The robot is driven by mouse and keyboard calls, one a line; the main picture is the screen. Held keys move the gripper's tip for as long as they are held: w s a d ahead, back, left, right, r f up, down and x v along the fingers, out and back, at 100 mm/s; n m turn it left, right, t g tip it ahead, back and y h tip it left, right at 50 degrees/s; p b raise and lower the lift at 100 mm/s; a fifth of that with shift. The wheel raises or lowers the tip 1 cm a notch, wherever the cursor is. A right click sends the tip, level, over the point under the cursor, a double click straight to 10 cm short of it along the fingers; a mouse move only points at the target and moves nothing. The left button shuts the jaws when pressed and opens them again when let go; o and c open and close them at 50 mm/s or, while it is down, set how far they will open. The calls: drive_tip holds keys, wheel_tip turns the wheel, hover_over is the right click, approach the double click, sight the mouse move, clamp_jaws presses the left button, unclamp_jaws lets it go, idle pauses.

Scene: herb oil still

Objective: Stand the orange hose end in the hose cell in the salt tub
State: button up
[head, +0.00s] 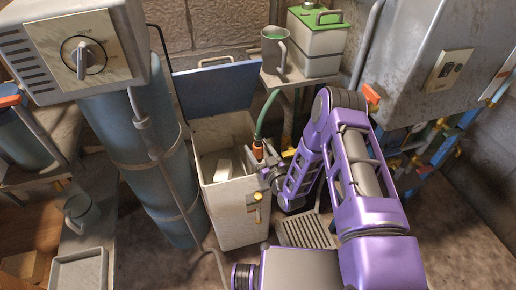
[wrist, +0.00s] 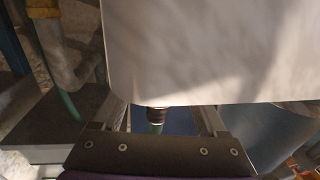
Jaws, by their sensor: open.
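The salt tub (head: 232,218) is a tall pale box with its blue lid (head: 215,88) raised. A pale divider or block (head: 224,168) shows inside; I cannot make out the hose cell clearly. The orange hose end (head: 258,150) is on the green hose (head: 264,115), by the tub's right rim. I cannot tell whether it is inside the tub. My gripper (head: 262,172) is open at that rim, just below the hose end. In the wrist view, a dark ringed fitting (wrist: 157,113) with green hose shows between the fingers; a large pale surface hides the rest.
A shelf (head: 291,80) behind holds a grey jug (head: 274,52) and a green-topped canister (head: 317,45). A blue cylinder (head: 150,150) stands close left of the tub. A grey cabinet (head: 425,60) hangs at the right. A slatted grate (head: 305,232) lies on the floor.

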drive_tip(key=p+v, duration=0.1)
drive_tip(key=v, duration=1.1)
drive_tip(key=shift+s+r, duration=0.1)
drive_tip(key=shift+r, duration=0.05)
